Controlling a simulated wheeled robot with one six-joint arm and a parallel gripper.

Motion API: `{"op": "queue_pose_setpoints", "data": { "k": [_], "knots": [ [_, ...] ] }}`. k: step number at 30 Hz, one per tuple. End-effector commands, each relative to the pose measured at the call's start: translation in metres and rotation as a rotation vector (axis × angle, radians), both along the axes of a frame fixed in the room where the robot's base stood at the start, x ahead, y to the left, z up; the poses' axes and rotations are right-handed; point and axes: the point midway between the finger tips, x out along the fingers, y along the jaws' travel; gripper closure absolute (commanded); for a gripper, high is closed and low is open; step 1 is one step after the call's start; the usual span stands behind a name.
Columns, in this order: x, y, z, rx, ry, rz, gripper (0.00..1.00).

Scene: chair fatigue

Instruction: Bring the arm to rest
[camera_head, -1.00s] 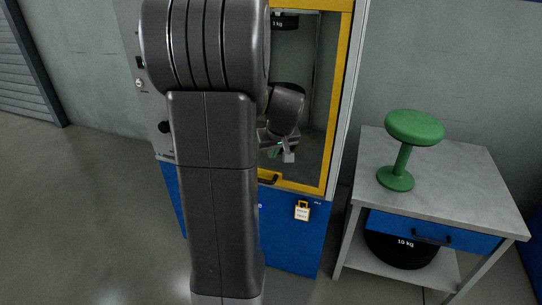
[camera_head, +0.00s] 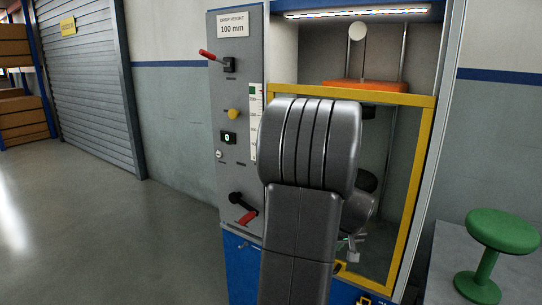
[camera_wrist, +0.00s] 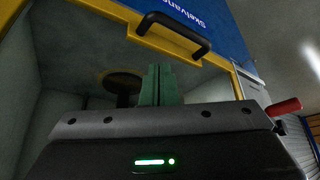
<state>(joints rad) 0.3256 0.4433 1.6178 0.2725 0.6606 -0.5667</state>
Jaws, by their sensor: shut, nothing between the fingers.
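My arm stands bent in front of the test machine, with its upper links filling the middle of the head view. My gripper (camera_head: 350,244) is partly hidden behind the arm there, low by the machine's yellow-framed door (camera_head: 408,240). In the wrist view, my gripper's green fingers (camera_wrist: 157,84) are together with nothing between them. They lie in front of the chamber, near the door's black handle (camera_wrist: 174,35), and do not visibly touch it.
The grey control panel (camera_head: 236,165) carries a red-tipped upper lever (camera_head: 215,57) and a lower red crank handle (camera_head: 247,217). An orange block (camera_head: 365,86) is inside the machine. A green stool (camera_head: 503,231) stands on a grey table (camera_head: 445,265) at right. The floor at left is clear.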

Motion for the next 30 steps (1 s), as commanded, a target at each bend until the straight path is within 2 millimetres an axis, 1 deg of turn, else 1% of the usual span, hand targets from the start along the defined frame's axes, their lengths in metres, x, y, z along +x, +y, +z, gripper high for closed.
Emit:
{"op": "queue_pose_setpoints", "data": {
  "k": [1,6,9,12,18,30],
  "knots": [
    [0.005,0.000,-0.013,0.001,0.002,0.000,1.00],
    [0.017,0.001,-0.044,0.001,0.003,0.000,1.00],
    [0.017,-0.001,-0.058,0.002,0.003,-0.001,1.00],
    [0.014,-0.003,-0.066,0.003,0.005,-0.002,1.00],
    [0.012,-0.004,-0.074,0.003,0.007,0.000,1.00],
    [0.011,-0.004,-0.073,0.003,0.009,0.000,1.00]
  ]
}}
